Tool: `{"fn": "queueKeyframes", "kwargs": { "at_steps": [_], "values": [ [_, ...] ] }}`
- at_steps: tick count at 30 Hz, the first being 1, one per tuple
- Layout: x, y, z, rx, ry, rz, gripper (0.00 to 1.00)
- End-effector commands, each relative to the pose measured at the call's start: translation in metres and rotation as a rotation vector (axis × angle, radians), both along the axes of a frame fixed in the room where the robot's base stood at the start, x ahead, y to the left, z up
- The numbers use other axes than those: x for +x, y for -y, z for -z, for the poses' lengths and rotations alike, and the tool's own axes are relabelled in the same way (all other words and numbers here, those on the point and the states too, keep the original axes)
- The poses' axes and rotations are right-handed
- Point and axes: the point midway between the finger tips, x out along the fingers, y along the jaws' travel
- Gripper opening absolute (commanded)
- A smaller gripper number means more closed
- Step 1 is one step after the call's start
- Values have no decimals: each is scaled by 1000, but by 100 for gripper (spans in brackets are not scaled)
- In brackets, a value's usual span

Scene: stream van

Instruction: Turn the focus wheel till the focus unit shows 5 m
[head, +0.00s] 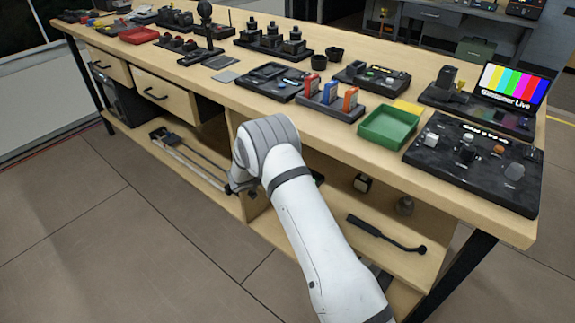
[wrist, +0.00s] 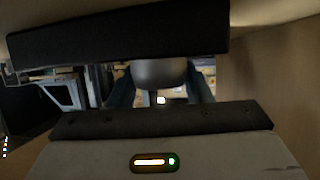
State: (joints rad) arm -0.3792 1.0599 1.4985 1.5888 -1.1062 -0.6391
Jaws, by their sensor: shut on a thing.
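My gripper (wrist: 160,92) is low at the bench front, by the open space under the top. In the wrist view its two fingers close around a smooth grey rounded thing (wrist: 160,73). I cannot tell whether this is the focus wheel. In the head view my gripper is mostly hidden behind my arm. On the bench top, a black control panel (head: 440,165) with knobs and a small lit display stands at the right end. Another black unit (head: 372,78) with a small display stands farther back. Neither can be read as the focus unit or its distance.
The wooden bench (head: 460,208) has a lower shelf with a black-handled tool (head: 385,233) and a long rod (head: 190,158). A green tray (head: 388,127) and a colour-bar screen (head: 512,85) are on top. The floor is clear.

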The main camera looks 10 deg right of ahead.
Motion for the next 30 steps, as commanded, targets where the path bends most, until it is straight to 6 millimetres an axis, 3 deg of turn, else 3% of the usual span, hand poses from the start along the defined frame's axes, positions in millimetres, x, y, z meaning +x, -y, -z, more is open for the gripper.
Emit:
{"fn": "queueKeyframes", "kwargs": {
  "at_steps": [17,18,25,30],
  "values": [
    [-1,1,1,0,0,35,22],
    [-1,1,1,0,0,35,46],
    [0,0,0,0,0,34,65],
    [0,0,0,0,0,33,66]
  ]
}}
